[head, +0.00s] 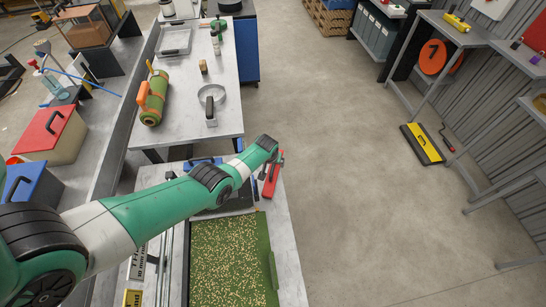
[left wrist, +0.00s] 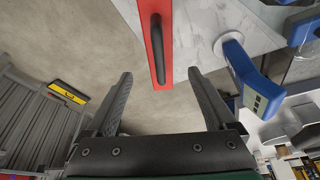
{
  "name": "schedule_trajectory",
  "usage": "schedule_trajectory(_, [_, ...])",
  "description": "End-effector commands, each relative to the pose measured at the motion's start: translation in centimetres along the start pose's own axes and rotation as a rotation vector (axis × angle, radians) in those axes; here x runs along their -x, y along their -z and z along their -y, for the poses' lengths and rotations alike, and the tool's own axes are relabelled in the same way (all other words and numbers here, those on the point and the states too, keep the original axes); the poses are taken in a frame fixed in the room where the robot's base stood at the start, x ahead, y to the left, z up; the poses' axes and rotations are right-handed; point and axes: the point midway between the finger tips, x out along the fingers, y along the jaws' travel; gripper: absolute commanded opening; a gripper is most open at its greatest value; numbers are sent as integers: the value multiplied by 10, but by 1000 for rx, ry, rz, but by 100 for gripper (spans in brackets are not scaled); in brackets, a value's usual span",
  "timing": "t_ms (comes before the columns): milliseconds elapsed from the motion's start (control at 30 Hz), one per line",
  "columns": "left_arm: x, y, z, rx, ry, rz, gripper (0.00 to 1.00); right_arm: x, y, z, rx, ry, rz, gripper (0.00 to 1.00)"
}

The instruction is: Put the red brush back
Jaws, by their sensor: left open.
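The red brush (head: 271,183), a long red bar with a black handle, lies at the right edge of the near worktable. In the left wrist view the red brush (left wrist: 157,50) lies ahead of the fingertips, its black handle lined up between them. My left gripper (head: 272,162) is at the brush's far end in the head view, and its wrist hides part of that area. In the left wrist view my left gripper (left wrist: 160,74) is open and empty, its two black fingers apart. I cannot tell the height gap to the brush. My right gripper is not in view.
A green turf piece (head: 232,260) covers much of the near table. A blue-handled tool (left wrist: 246,76) stands beside the brush. A second table (head: 222,110) holds a green roll (head: 153,97) and a metal ring.

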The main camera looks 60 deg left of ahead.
Motion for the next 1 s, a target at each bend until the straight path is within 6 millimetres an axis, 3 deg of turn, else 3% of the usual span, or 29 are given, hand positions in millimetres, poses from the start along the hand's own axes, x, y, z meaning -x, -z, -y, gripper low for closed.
schedule_trajectory(33, [16,2,0,-1,1,2,89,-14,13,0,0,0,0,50])
schedule_trajectory(200, [25,0,0,-1,0,1,89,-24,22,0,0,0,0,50])
schedule_trajectory(633, [25,0,0,0,0,0,89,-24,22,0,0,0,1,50])
schedule_trajectory(767, [37,19,-16,-17,-30,-53,89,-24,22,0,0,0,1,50])
schedule_trajectory(867, [73,63,-56,-61,-105,-186,89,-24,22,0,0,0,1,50])
schedule_trajectory(967, [143,118,-116,-125,-223,-388,89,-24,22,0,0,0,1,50])
schedule_trajectory(1000, [179,137,-141,-153,-278,-478,89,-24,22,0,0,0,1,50])
